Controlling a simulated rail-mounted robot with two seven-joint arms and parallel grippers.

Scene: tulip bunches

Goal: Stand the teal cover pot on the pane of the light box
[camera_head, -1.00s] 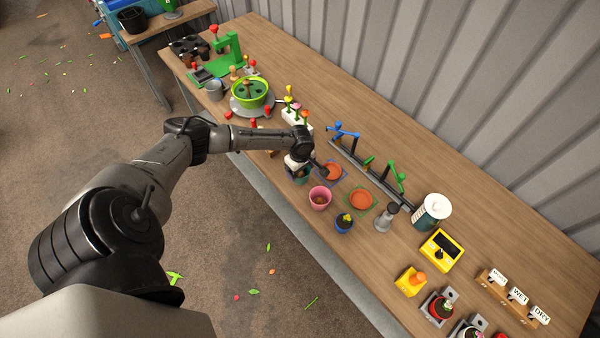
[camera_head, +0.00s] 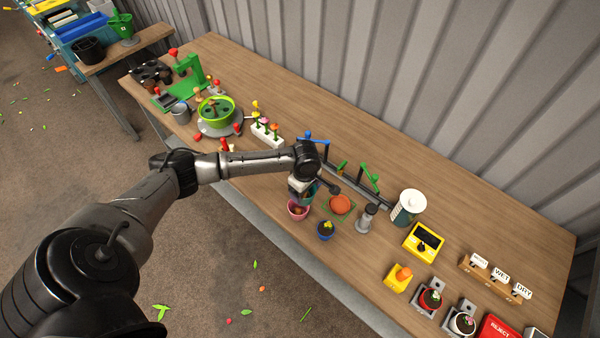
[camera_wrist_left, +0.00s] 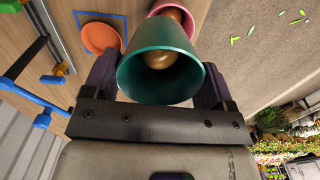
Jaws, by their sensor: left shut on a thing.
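The teal cover pot (camera_wrist_left: 158,78) is between the fingers of my left gripper (camera_wrist_left: 157,88) in the left wrist view, its open mouth facing the camera. A brown rounded thing shows inside it. In the head view, my left gripper (camera_head: 305,192) is shut on the pot, close above and beside the pink pot (camera_head: 296,210); the wrist mostly hides the teal pot. The pink pot also shows behind it in the wrist view (camera_wrist_left: 185,15). I cannot make out a light box pane for certain. My right gripper is not in view.
Blue and green levers (camera_head: 369,174) stand behind. A yellow box with a dark screen (camera_head: 424,241) is farther right. Bare bench (camera_head: 480,215) lies behind it.

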